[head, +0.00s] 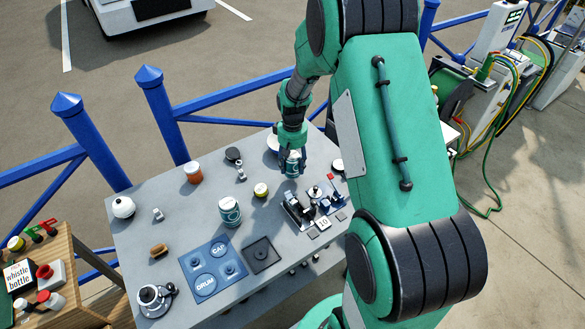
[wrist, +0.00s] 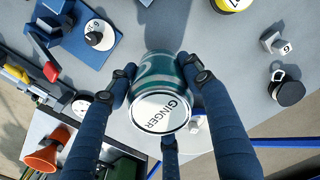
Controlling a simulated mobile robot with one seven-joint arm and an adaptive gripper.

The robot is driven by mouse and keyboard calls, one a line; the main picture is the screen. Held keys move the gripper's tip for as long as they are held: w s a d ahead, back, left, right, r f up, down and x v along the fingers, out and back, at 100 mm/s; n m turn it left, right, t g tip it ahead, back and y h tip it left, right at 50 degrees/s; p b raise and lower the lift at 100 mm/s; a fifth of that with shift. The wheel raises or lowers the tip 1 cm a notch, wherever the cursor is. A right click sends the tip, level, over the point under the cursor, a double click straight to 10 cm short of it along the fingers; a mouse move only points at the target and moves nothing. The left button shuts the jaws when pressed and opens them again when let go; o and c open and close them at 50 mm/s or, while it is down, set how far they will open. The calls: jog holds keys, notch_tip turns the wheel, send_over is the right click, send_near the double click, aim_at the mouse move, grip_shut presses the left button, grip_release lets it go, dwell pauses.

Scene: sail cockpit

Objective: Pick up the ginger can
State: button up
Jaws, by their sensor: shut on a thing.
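The ginger can (wrist: 158,78) is green-teal with a white end marked GINGER, and that end faces the camera in the wrist view. My gripper (wrist: 162,88) is shut on it, with a dark blue finger on each side and a third finger below it. In the head view my gripper (head: 292,151) holds the ginger can (head: 293,167) at the far side of the grey table (head: 165,235), partly covered by the fingers. I cannot tell whether the can touches the table.
A larger teal-and-white can (head: 229,211) and a yellow-banded tin (head: 261,190) stand nearby. A small device with blue and black parts (head: 305,208) is just in front. A blue board marked CAP and DRUM (head: 196,291) lies near the front. Blue railings (head: 235,108) run behind the table.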

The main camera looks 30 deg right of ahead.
aim_at(292, 154)
notch_tip(292, 154, up, 7)
jog(key=shift+p, duration=0.55)
